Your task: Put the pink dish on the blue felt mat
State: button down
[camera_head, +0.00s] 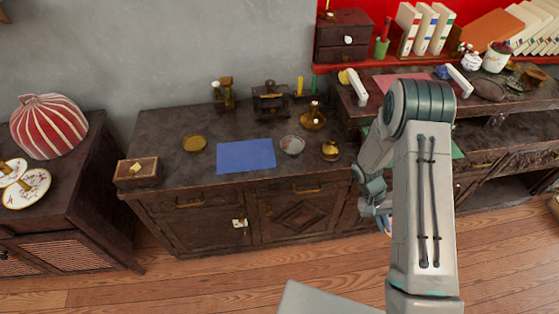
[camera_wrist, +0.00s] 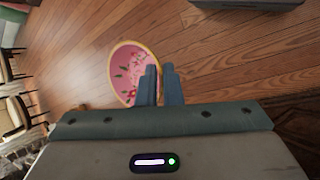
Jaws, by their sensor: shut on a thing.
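The pink dish (camera_wrist: 125,68), round with a yellow rim and a floral pattern, shows in the wrist view at the fingertips. My gripper (camera_wrist: 160,72) is shut on the dish's edge, and the fingers hide part of it. The dish is held over the wooden floor. In the head view the gripper is low in front of the cabinet, right of centre, largely hidden by my arm. The blue felt mat (camera_head: 246,156) lies flat and bare on the dark cabinet top, to the left of my arm.
On the dark cabinet (camera_head: 165,165), a yellow dish (camera_head: 195,144) lies left of the mat and a small bowl (camera_head: 292,145) right of it. A brass pot (camera_head: 330,150) stands further right. A wooden box (camera_head: 137,172) sits at the left end. Several small items line the back.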

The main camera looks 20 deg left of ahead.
aim_at(246, 150)
jog(key=u, duration=1)
jog(key=i, duration=0.15)
jog(key=u, duration=0.05)
